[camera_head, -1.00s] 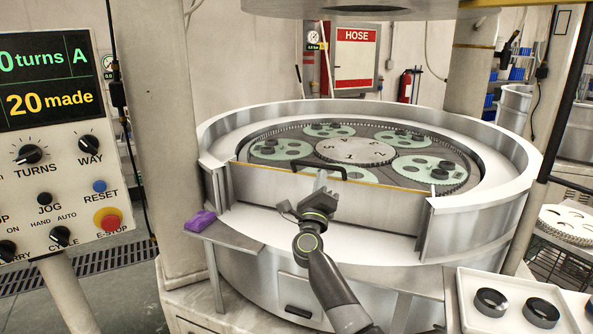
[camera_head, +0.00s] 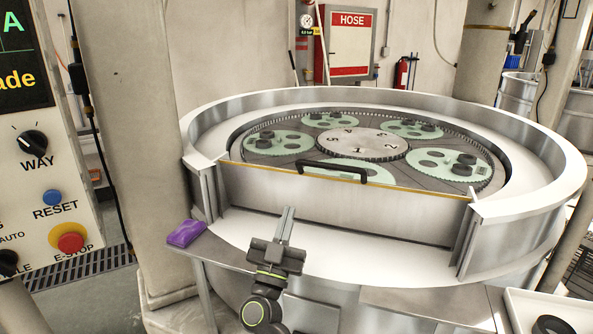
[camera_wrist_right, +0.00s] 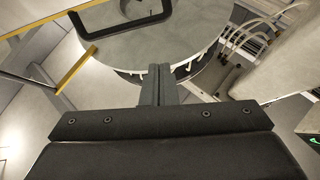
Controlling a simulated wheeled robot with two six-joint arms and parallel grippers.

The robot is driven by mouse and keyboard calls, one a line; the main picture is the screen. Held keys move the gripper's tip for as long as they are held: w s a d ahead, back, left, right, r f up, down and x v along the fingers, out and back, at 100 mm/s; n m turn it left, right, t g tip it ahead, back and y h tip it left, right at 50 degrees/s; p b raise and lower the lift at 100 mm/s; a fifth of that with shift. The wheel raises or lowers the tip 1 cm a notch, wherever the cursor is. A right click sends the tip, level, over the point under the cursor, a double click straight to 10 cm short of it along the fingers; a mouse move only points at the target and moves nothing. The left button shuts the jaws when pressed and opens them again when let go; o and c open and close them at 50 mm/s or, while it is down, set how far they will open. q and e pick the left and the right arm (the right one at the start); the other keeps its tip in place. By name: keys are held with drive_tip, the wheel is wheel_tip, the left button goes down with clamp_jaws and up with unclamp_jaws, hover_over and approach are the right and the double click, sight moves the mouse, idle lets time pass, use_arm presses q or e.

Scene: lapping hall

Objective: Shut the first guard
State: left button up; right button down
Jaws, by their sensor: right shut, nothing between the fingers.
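The guard (camera_head: 400,213) is a flat metal panel with a yellow top edge, standing upright across the front opening of the round lapping machine, between two metal side posts. Its black bar handle (camera_head: 331,171) is on the top edge. My right gripper (camera_head: 288,210) is shut and empty, in front of the panel, below and left of the handle. In the right wrist view the shut fingers (camera_wrist_right: 160,70) are apart from the handle (camera_wrist_right: 124,28), which is to their left, near the yellow edge (camera_wrist_right: 78,68). My left gripper is not in view.
Behind the guard are green carriers (camera_head: 411,129) with dark round parts around a grey centre plate (camera_head: 363,143). A purple cloth-like item (camera_head: 186,234) lies on the shelf at left. The control panel (camera_head: 40,190) stands far left. A white tray (camera_head: 520,305) is at lower right.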

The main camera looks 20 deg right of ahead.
sight(306, 165)
use_arm(q)
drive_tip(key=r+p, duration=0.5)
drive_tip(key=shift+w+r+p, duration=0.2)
drive_tip(key=shift+p, duration=0.1)
use_arm(e)
drive_tip(key=w+d+r+n, duration=0.1)
drive_tip(key=w+d+r, duration=0.5)
drive_tip(key=w+d, duration=0.1)
drive_tip(key=shift+w+d, duration=0.35)
drive_tip(key=shift+w, duration=0.05)
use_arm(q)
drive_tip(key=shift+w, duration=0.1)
use_arm(e)
drive_tip(key=shift+w+d+f, duration=0.15)
drive_tip(key=shift+w+d, duration=0.05)
drive_tip(key=shift+w, duration=0.05)
drive_tip(key=shift+p+x, duration=0.35)
drive_tip(key=shift+x, duration=1)
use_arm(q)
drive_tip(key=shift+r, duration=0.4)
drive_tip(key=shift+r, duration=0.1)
use_arm(e)
drive_tip(key=shift+w, duration=0.1)
